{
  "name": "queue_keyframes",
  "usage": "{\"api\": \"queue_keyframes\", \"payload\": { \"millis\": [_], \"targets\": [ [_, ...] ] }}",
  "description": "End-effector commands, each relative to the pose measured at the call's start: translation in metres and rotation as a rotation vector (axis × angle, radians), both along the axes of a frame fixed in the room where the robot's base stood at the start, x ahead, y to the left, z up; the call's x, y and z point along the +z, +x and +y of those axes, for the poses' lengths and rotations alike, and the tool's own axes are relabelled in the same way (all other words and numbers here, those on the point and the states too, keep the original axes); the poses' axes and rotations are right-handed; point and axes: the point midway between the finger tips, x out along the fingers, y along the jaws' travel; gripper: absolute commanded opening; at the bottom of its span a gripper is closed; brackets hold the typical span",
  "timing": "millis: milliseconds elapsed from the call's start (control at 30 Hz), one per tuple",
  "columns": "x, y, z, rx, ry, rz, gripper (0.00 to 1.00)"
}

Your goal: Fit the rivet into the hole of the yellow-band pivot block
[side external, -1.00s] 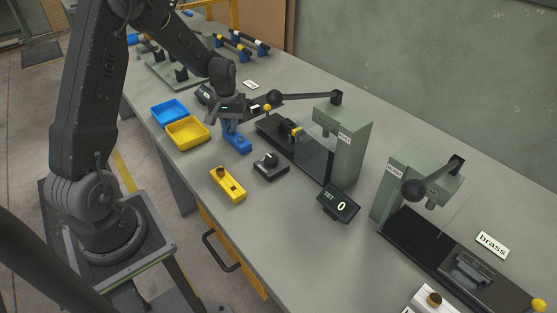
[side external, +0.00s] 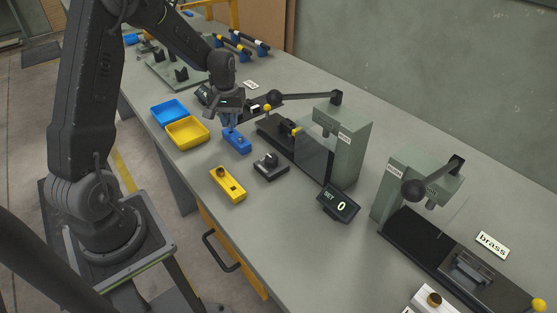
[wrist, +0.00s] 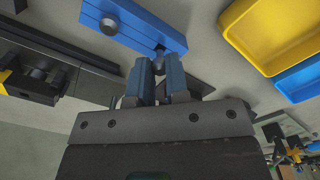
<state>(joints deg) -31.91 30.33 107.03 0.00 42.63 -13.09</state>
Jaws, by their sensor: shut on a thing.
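My gripper (side external: 229,124) is shut on a rivet (wrist: 158,67), just above the blue rivet block (side external: 237,142). In the wrist view the two blue fingertips (wrist: 160,82) pinch the rivet, and its grey end shows beyond them. The rivet appears close to a dark hole at one end of the blue block (wrist: 138,22). Whether its tip is clear of the hole is hard to tell. Another rivet head (wrist: 109,25) sits in the same block. The yellow-band pivot block (side external: 294,130) appears to be the small dark part with a yellow band at the near press; its hole is not discernible.
The near press (side external: 350,140) has a clear guard and a long black-knobbed lever reaching close to my gripper. A black fixture (side external: 270,167), a yellow block (side external: 228,184), yellow (side external: 188,130) and blue bins (side external: 169,111) stand nearby. A display (side external: 338,204) reads 0.

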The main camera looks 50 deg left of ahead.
Motion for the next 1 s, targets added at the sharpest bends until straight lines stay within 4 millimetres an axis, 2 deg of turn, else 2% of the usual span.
{"api": "queue_keyframes", "payload": {
  "millis": [700, 1000],
  "targets": [
    [0.028, 0.0, 0.0, 0.0, 0.001, -0.001, 0.0],
    [0.033, 0.0, 0.0, 0.0, 0.0, 0.0, 0.0]
  ]
}}
